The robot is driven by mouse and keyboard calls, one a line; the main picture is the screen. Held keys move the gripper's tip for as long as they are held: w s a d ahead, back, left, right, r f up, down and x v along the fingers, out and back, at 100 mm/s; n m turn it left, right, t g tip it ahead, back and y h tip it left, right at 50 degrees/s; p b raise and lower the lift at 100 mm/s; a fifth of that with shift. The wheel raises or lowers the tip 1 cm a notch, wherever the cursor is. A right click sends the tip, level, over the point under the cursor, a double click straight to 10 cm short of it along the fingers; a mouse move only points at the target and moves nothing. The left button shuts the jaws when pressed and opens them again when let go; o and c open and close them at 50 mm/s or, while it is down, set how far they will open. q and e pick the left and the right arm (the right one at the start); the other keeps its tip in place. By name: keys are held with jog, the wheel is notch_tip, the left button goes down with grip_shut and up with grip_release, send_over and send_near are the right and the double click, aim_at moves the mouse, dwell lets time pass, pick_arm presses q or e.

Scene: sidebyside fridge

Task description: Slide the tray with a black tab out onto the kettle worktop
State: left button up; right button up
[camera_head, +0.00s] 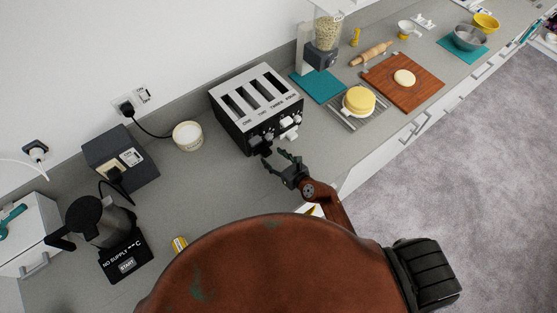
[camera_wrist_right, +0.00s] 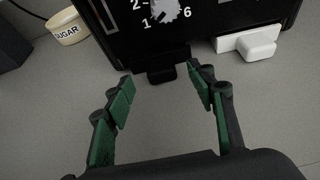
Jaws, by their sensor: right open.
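A black toaster with a silver slotted top (camera_head: 256,98) stands on the grey worktop (camera_head: 185,185). In the right wrist view, a small black tab (camera_wrist_right: 162,75) sticks out low at the toaster's front, under a dial (camera_wrist_right: 158,12). The tray body behind it is hidden inside the toaster. My right gripper (camera_head: 274,159) is open in front of the toaster. In the right wrist view its green-padded fingers (camera_wrist_right: 160,86) stand either side of the tab, apart from it. A dark kettle (camera_head: 97,220) stands on its base at the left. My left gripper is not in view.
A sugar pot (camera_head: 187,135) and a dark box (camera_head: 120,158) with a plug stand between toaster and kettle. A white lever (camera_wrist_right: 248,42) sits right of the tab. The worktop before the pot is clear. A yellow item (camera_head: 180,244) lies near the front.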

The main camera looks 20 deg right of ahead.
aim_at(269, 154)
jog(key=shift+x, duration=2.1)
jog(key=shift+s, duration=0.1)
jog(key=c, duration=1.4)
